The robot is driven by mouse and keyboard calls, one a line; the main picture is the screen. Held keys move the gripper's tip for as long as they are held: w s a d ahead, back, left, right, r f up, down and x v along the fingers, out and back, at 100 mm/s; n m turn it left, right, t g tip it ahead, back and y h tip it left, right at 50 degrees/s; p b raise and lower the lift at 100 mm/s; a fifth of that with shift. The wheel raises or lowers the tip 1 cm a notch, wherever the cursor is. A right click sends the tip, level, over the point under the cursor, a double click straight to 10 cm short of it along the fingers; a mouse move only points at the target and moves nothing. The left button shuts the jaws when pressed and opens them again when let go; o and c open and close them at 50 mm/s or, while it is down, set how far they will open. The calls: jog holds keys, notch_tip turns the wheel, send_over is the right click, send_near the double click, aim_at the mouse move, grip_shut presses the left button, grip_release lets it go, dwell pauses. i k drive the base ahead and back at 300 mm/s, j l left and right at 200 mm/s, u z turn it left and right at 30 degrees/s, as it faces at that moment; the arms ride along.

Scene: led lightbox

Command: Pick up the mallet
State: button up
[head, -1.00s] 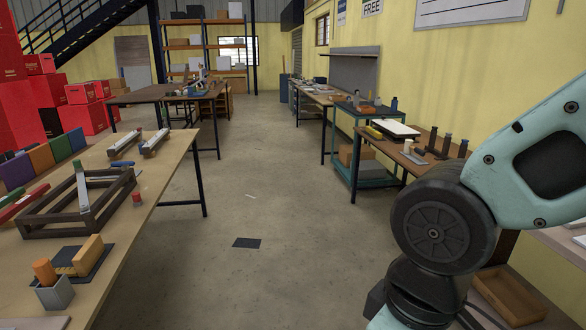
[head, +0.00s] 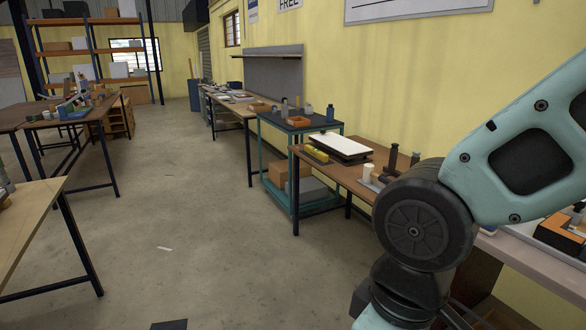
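I cannot make out a mallet for certain in the head view. The brown workbench (head: 335,174) on the right bears a white flat panel on a dark base (head: 340,146), a small white cylinder (head: 368,172) and dark upright pieces (head: 393,158). My arm's teal link and dark joint cover part of this bench. My gripper is out of view, so its state does not show.
A teal cart (head: 301,126) stands beyond the bench, with a long bench (head: 232,106) behind it. A table corner (head: 30,215) is at the left, with another table (head: 75,118) farther back. The concrete floor (head: 170,210) between them is mostly clear.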

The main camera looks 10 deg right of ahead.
aim_at(368, 173)
jog(key=i+j+z, duration=0.2)
jog(key=i+z, duration=0.25)
jog(key=i+j+z, duration=0.45)
jog(key=i+j+u, duration=0.15)
jog(key=i+u, duration=0.2)
jog(key=i, duration=0.4)
jog(key=i+u, duration=0.4)
jog(key=i, duration=0.35)
jog(key=l, duration=0.1)
